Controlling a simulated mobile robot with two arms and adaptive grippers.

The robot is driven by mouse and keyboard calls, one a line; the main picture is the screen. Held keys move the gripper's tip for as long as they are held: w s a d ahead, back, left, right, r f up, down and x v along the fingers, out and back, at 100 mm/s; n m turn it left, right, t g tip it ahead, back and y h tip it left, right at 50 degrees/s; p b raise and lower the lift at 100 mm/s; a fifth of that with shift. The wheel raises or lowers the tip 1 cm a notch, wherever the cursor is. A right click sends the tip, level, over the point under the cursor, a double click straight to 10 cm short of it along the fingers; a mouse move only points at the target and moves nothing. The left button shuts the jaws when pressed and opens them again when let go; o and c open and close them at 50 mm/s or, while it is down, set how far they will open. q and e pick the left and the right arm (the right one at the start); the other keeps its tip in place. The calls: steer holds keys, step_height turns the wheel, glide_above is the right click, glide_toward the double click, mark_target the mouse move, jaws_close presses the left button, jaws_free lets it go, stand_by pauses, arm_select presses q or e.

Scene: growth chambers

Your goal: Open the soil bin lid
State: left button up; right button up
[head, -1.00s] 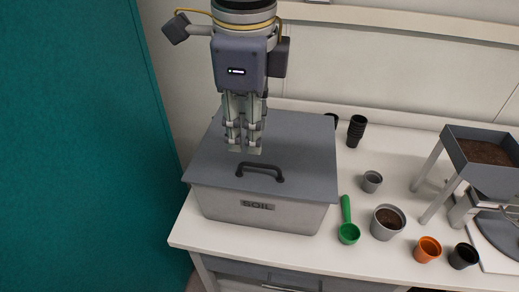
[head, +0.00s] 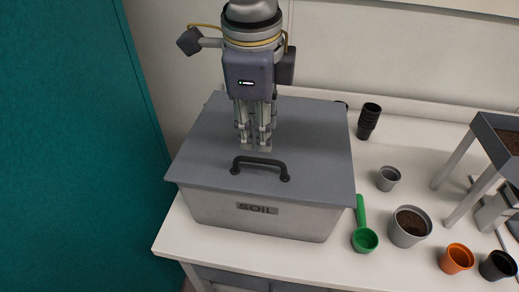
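The soil bin (head: 225,213) is a light grey box with a "SOIL" label, standing at the left end of the white bench. Its flat dark grey lid (head: 315,140) lies closed on top. A black arched handle (head: 260,162) sits near the lid's front edge. My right gripper (head: 256,148) points down over the lid, just behind the handle in the picture. Its fingers look close together with a narrow gap, nothing seen between them. Whether the fingertips touch the lid cannot be told. My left gripper is not in view.
Right of the bin stand a green scoop (head: 364,238), a grey pot of soil (head: 409,228), an empty small grey pot (head: 388,178), an orange pot (head: 457,259), a black pot (head: 497,266) and stacked black pots (head: 369,120). A teal panel (head: 70,150) is at left.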

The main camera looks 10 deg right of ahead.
mark_target(260, 159)
steer(key=f, duration=0.2)
steer(key=w+f, duration=0.1)
steer(key=f, duration=0.2)
steer(key=f+p, duration=0.1)
steer(key=f, duration=0.1)
steer(key=shift+w+d+f, duration=0.2)
steer(key=shift+f, duration=0.1)
jaws_close()
steer(key=shift+w, duration=0.1)
